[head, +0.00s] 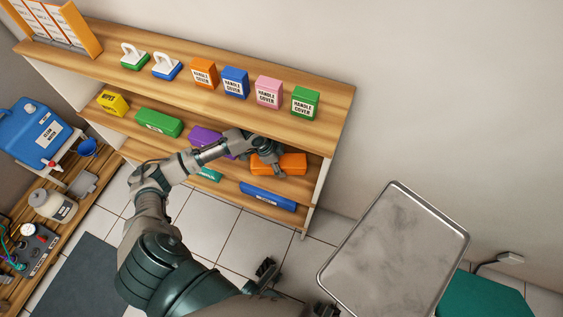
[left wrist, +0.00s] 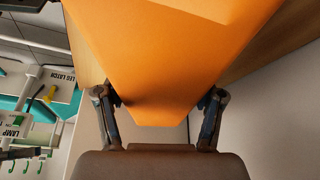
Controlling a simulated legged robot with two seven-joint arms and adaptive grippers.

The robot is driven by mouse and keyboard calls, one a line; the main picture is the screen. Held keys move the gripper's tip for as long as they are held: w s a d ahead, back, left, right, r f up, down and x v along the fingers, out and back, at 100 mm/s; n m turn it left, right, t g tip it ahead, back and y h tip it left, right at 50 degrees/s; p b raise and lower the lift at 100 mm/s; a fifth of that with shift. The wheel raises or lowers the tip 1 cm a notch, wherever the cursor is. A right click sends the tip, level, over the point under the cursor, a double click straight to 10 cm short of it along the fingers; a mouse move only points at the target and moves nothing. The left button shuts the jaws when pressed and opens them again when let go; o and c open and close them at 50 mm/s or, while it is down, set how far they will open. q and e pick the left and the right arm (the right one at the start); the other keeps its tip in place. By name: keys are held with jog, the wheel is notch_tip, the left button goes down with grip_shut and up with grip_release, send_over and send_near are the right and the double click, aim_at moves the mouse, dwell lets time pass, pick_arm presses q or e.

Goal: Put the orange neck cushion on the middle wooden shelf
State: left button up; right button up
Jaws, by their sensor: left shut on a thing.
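The orange neck cushion (head: 292,163) is at the right end of the middle wooden shelf (head: 298,188) in the head view. My left gripper (head: 268,162) reaches in under the top board and is shut on the cushion. In the left wrist view the cushion (left wrist: 165,55) fills the upper middle, and its narrow end sits between the two fingers of the left gripper (left wrist: 160,100). I cannot tell whether the cushion's underside touches the board.
A purple block (head: 205,137), a green box (head: 159,123) and a yellow wipes box (head: 113,103) stand left along that shelf. A blue piece (head: 268,197) lies below. Handle-cover boxes (head: 236,82) line the top. A metal tray (head: 395,250) stands right.

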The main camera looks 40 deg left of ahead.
pick_arm(q)
jog(key=shift+f, duration=0.45)
dwell(0.4)
jog(key=o, duration=1.4)
jog(key=shift+a+r, duration=0.1)
jog(key=shift+r, duration=0.1)
jog(key=v, duration=0.7)
jog(key=shift+f, duration=0.1)
jog(key=shift+s, duration=0.15)
